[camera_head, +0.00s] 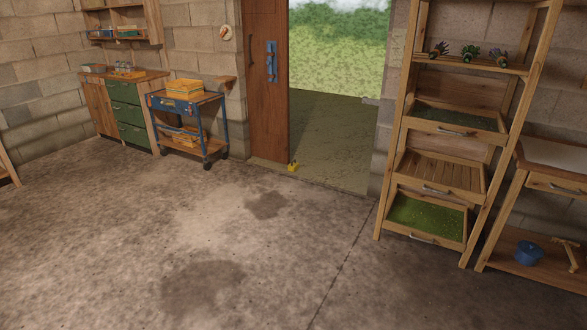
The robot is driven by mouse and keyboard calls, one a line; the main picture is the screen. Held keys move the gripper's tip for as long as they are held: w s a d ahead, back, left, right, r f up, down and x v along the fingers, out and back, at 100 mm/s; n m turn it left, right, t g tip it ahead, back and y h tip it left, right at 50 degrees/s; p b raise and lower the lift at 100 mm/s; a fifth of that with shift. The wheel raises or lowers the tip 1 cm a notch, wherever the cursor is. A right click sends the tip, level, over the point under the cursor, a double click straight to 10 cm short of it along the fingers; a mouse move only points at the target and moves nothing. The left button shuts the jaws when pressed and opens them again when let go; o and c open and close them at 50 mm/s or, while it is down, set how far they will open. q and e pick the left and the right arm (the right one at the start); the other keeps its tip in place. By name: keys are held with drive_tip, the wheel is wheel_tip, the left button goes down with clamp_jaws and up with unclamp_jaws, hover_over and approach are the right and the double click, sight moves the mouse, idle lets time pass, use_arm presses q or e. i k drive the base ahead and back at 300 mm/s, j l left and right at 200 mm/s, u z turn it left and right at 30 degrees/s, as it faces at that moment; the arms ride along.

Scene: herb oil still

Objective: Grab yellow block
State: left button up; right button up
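A small yellow block (292,167) sits on the floor at the foot of the brown door, at the left side of the open doorway. It looks like a wedge with a small dark part on top, too small to make out clearly. Neither of my grippers shows in the head view.
The brown door (266,85) stands beside the open doorway. A blue cart (188,106) with a yellow box (186,89) and a green-drawered cabinet (125,105) stand at the back left. A wooden rack (440,180) and a workbench (552,158) stand at right. The concrete floor (220,240) between is clear.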

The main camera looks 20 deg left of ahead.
sight(295, 166)
drive_tip(key=i+u, duration=0.4)
drive_tip(key=i, duration=2.3)
drive_tip(key=i+l, duration=0.1)
drive_tip(key=i, duration=2.6)
drive_tip(key=j+u, duration=0.05)
drive_tip(key=j, duration=0.05)
